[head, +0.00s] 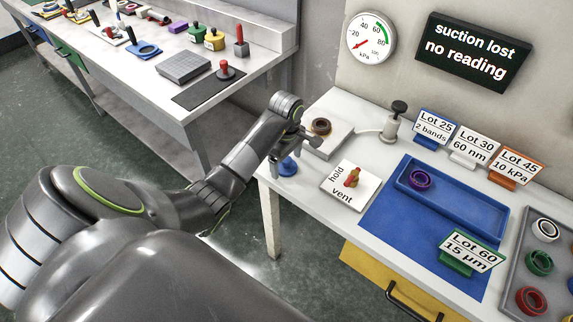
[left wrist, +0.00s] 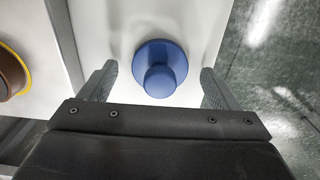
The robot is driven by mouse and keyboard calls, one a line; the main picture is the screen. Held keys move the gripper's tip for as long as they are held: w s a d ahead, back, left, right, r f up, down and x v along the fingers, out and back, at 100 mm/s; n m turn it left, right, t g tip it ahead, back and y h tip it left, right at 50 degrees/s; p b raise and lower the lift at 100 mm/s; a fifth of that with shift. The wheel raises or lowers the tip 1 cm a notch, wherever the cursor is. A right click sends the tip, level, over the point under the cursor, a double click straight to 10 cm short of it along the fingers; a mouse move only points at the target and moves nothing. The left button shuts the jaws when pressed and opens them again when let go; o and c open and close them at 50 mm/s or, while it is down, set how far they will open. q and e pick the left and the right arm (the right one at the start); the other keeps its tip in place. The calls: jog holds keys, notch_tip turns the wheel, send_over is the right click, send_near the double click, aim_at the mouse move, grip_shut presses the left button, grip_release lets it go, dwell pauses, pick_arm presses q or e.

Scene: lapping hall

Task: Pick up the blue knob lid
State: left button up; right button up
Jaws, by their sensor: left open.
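The blue knob lid (head: 288,166) stands upright on the white table near its left corner, partly covered by my left arm in the head view. In the left wrist view the blue knob lid (left wrist: 160,66) shows as a round base with a knob, lying between the two fingers. My left gripper (head: 298,142) is open and above the lid; in the left wrist view its fingers (left wrist: 157,85) are apart on either side of it, with a gap on each side. I cannot tell its exact height above the lid. My right gripper is not in view.
A pale block with a brown ring (head: 320,126) stands close behind the lid. A blue tray (head: 468,210) holds a purple ring. The table's left edge is near the lid.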

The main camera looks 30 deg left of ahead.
pick_arm(q)
jog(key=c, duration=1.3)
jog(key=shift+o, duration=0.2)
jog(key=shift+w+r, duration=0.1)
